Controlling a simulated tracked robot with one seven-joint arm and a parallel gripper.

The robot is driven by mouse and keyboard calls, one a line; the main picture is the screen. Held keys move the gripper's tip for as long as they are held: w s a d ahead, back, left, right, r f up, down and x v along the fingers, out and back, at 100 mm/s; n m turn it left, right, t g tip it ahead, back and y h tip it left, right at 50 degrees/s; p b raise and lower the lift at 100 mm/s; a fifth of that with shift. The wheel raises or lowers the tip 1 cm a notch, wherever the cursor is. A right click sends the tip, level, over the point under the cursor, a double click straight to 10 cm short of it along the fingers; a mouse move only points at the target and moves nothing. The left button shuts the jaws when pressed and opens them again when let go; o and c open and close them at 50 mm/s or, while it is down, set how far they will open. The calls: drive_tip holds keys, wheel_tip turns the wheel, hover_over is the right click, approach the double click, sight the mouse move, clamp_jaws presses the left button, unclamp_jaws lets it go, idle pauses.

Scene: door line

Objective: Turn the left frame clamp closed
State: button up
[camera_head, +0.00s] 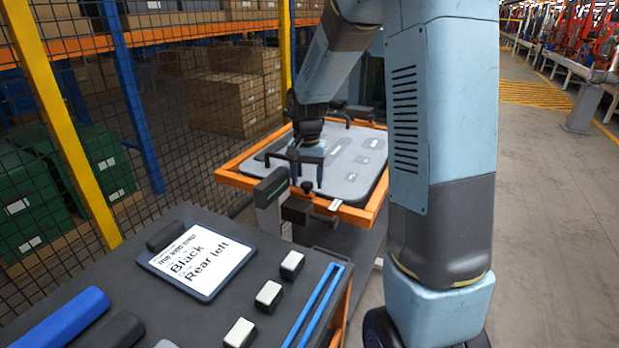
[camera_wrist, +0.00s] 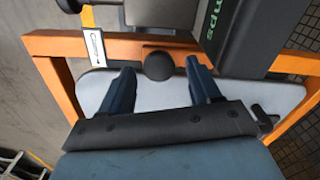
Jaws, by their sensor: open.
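A dark clamp (camera_head: 297,211) sits at the near edge of an orange frame (camera_head: 232,180) that holds a grey door panel (camera_head: 352,152). Its round black knob (camera_head: 307,187) also shows in the wrist view (camera_wrist: 158,65). My gripper (camera_head: 306,178) is open and points down over the near edge. In the wrist view its two fingertips (camera_wrist: 160,76) stand on either side of the knob, with gaps; I see no contact.
Another dark clamp (camera_head: 352,112) sits at the frame's far edge. A dark bench (camera_head: 200,300) in front carries a tablet (camera_head: 196,260) reading "Black Rear left", small white-topped blocks and blue strips. A wire fence with a yellow post (camera_head: 62,125) runs left.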

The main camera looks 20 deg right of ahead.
clamp_jaws()
idle(0.6)
